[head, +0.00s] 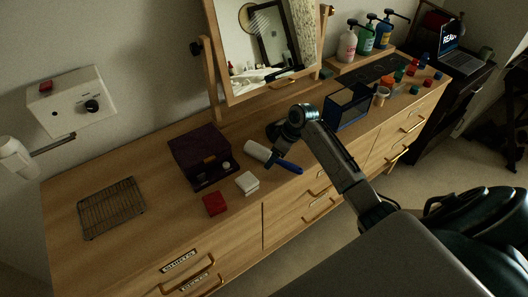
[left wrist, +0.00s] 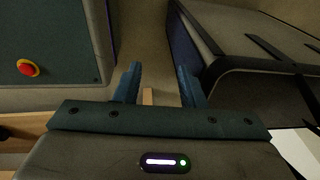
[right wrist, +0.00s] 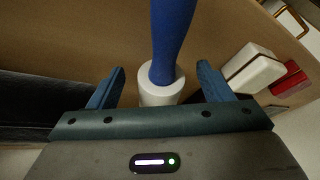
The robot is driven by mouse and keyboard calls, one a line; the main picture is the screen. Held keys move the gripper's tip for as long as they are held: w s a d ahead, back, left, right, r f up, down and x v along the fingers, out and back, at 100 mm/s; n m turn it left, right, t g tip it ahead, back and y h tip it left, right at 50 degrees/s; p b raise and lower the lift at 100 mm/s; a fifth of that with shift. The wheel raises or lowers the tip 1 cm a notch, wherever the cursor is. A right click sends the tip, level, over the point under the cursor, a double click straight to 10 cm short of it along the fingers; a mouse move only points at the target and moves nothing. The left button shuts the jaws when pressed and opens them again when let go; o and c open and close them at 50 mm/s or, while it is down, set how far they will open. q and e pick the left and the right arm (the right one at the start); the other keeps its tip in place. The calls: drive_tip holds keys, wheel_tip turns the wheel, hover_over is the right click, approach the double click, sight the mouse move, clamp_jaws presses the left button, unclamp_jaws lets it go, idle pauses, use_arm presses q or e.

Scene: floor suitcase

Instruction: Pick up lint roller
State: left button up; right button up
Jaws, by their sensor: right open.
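The lint roller lies on the wooden dresser top, with a white roll (head: 257,150) and a blue handle (head: 289,166) pointing right toward the front edge. In the right wrist view its blue handle (right wrist: 170,35) and white roll (right wrist: 162,92) show between the fingers. My right gripper (right wrist: 161,82) is open, with one finger on each side of the roller and no visible grip on it. In the head view my right wrist is just above the roller, and the fingertips are hard to make out. My left gripper (left wrist: 159,74) is open and empty, away from the dresser top.
A dark purple box (head: 199,150), a white block (head: 247,183) and a red block (head: 215,204) sit left of the roller. A blue-edged box (head: 350,107) stands to its right. A mirror (head: 265,45) stands behind. A wire rack (head: 111,208) lies far left.

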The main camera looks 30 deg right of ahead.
drive_tip(key=c, duration=1)
drive_tip(key=shift+c, duration=0.9)
use_arm(q)
drive_tip(key=shift+s+d+f, duration=0.2)
drive_tip(key=shift+s+d, duration=0.35)
drive_tip(key=shift+s, duration=0.15)
